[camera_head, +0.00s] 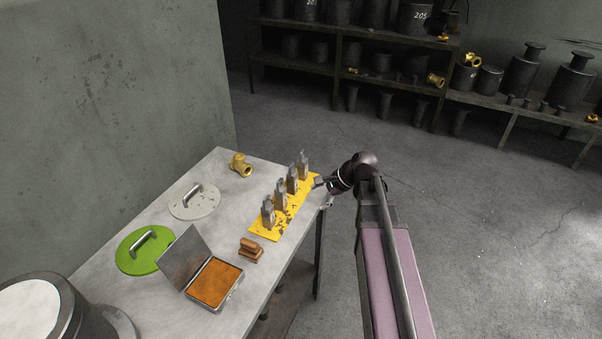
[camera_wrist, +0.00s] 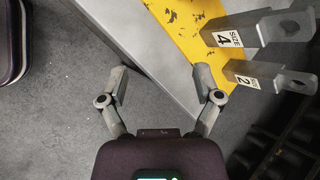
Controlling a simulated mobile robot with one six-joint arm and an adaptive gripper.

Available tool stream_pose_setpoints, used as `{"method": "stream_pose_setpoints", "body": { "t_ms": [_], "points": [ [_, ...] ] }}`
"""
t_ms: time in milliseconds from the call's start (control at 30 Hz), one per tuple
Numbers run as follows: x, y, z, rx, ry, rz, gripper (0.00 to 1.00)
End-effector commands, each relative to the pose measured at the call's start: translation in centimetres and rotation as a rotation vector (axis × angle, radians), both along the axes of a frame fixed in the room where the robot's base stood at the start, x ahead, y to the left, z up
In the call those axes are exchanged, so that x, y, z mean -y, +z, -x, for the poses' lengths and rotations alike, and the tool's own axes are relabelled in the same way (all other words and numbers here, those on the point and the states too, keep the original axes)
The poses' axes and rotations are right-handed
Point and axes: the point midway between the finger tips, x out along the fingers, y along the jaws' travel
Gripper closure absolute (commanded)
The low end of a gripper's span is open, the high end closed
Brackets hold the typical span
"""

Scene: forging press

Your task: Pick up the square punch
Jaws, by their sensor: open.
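Several grey metal punches stand in a row on a yellow plate (camera_head: 264,234) at the table's right edge. In the head view the nearest punch (camera_head: 268,214) is lower left and the farthest punch (camera_head: 304,166) is nearest my gripper (camera_head: 326,190). The wrist view shows a punch labelled SIZE 4 (camera_wrist: 262,31) and a smaller one labelled SIZE 2 (camera_wrist: 268,76). I cannot tell which one is square. My gripper (camera_wrist: 160,82) is open and empty, over the table edge, with the punches to the right of its fingers in the wrist view.
Shelves (camera_head: 345,77) stand at the back. The floor on the right is clear.

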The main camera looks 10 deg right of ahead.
Motion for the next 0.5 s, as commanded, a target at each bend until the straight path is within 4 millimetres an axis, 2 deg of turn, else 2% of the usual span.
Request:
{"method": "stream_pose_setpoints", "body": {
  "t_ms": [33, 200, 333, 500],
  "points": [
    [0.9, -0.1, -1.5, -0.022, -0.082, -0.068, 0.17],
    [3.4, 1.2, -4.8, -0.122, -0.347, -0.330, 0.17],
    [5.5, 2.4, -6.8, -0.200, -0.499, -0.509, 0.17],
    [7.4, 3.6, -8.2, -0.275, -0.616, -0.669, 0.17]
  ]
}}
